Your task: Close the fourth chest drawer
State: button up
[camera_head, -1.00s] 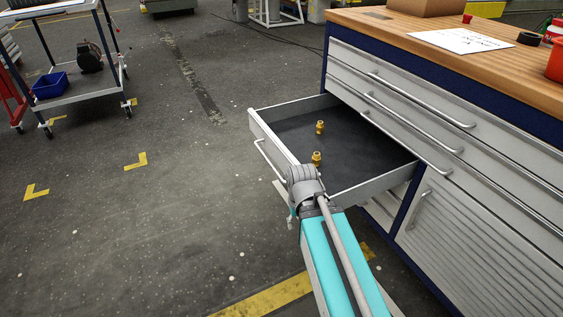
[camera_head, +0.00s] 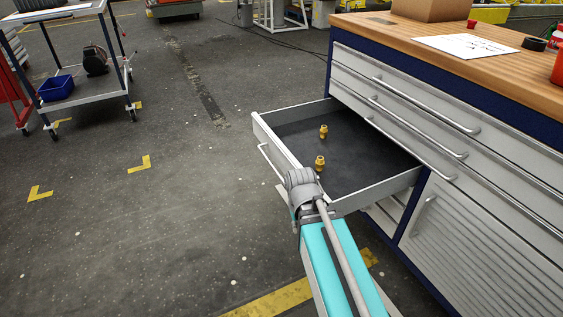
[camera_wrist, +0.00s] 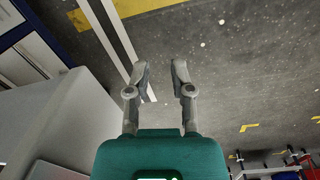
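The open drawer (camera_head: 262,135) is pulled far out of the workbench chest (camera_head: 405,192). It has a dark floor and a bar handle on its front. Two brass fittings, one farther (camera_head: 323,131) and one nearer (camera_head: 320,162), stand inside. My arm's end is at the drawer's near front corner in the head view and hides that corner; my fingers are hidden there. In the wrist view my gripper (camera_wrist: 160,68) is open, with nothing between its fingertips. A large grey surface lies left of it. A pale bar runs by the left finger; I cannot tell whether they touch.
Three closed drawers with long handles are above the open one. A ribbed door (camera_head: 480,250) is at the right. The wooden top holds a cardboard box (camera_head: 430,8) and a paper sheet (camera_head: 466,46). A trolley (camera_head: 85,95) stands far left. The floor between is clear.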

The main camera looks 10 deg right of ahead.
jog(key=w+f+n+h+b, duration=0.1)
jog(key=w+n, duration=0.1)
jog(key=w+f+n+h+b, duration=0.1)
jog(key=w+n+h+b, duration=0.1)
jog(key=w+f+n+h+b, duration=0.1)
jog(key=w, duration=0.2)
jog(key=shift+d+f+n+b, duration=0.1)
jog(key=shift+f+n+b, duration=0.15)
jog(key=shift+n+b, duration=0.15)
grip_shut()
jog(key=w+a+n+t+h+b, duration=0.1)
jog(key=w+a+n+h+b, duration=0.1)
jog(key=w+n+h+b, duration=0.35)
jog(key=w+a+r+n+t+h, duration=0.3)
jog(key=w+a+r+n+h, duration=0.4)
jog(key=a+r, duration=0.4)
jog(key=shift+w+a+r+n+t, duration=0.35)
jog(key=shift+w+a+n, duration=0.65)
jog(key=shift+a, duration=0.25)
jog(key=shift+s, duration=0.15)
